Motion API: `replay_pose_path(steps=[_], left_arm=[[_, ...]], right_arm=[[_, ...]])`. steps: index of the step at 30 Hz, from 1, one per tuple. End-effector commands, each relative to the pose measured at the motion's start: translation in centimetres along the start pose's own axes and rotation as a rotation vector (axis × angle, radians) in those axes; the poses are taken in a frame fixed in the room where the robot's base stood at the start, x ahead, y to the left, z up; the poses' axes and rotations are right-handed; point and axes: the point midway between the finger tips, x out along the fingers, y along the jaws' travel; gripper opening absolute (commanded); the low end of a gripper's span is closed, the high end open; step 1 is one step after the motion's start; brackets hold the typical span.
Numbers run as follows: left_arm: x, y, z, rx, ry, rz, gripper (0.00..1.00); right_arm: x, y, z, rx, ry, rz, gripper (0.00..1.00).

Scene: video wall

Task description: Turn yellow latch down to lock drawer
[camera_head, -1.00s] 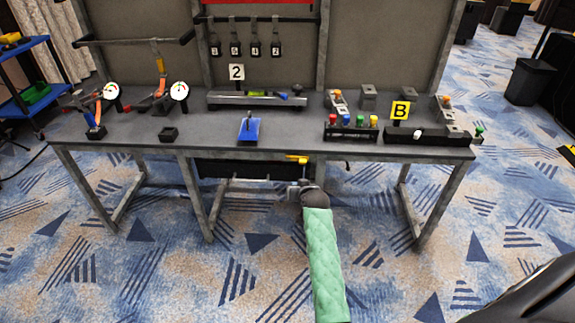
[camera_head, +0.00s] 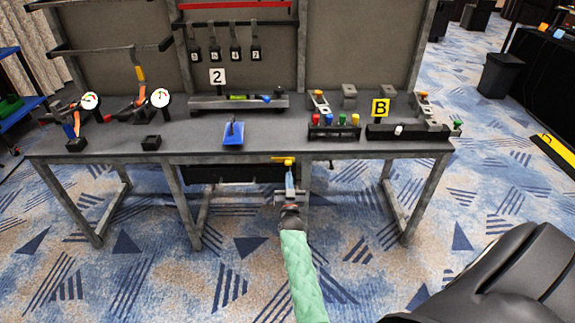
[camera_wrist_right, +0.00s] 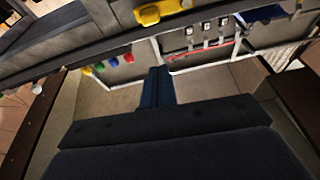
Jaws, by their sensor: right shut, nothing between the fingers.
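The yellow latch (camera_head: 284,160) sits under the table's front edge, at the right end of the dark drawer (camera_head: 232,174). It looks roughly horizontal. In the right wrist view the latch (camera_wrist_right: 160,11) is at the top, beyond my fingers and slightly right of them. My right gripper (camera_head: 290,180) is shut and empty, its blue fingers upright just below the latch. A small gap or light contact cannot be told apart in the head view. The gripper's fingers (camera_wrist_right: 157,88) point toward the table's underside in the wrist view. My left gripper is out of view.
The grey workbench (camera_head: 190,143) carries a blue tool block (camera_head: 233,135), gauges and a row of coloured buttons (camera_head: 335,121). Table legs (camera_head: 306,185) stand near my right gripper. The carpet in front is clear.

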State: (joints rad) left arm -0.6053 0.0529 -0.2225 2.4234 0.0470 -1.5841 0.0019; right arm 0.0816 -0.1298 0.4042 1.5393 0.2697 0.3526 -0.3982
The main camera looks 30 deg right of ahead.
Motion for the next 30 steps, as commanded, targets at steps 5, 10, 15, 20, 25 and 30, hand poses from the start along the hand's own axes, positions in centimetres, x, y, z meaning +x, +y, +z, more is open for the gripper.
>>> replay_pose_path(steps=[5, 10, 15, 20, 25, 30], left_arm=[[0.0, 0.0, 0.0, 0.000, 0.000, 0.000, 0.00], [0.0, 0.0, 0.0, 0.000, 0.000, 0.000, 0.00], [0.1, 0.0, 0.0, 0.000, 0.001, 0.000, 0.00], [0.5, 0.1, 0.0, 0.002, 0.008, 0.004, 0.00], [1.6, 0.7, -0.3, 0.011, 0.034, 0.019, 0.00], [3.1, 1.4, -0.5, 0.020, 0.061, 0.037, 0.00]], right_arm=[[0.0, 0.2, -0.5, -0.031, 0.026, 0.011, 0.00], [0.0, 0.2, -0.5, -0.033, 0.024, 0.010, 0.00], [0.1, 0.2, -0.5, -0.033, 0.024, 0.010, 0.00], [1.5, 0.1, -0.5, -0.032, 0.026, 0.010, 0.00], [4.2, 0.1, -0.4, -0.033, 0.025, 0.009, 0.00], [7.2, 0.2, -0.5, -0.031, 0.025, 0.010, 0.00]])
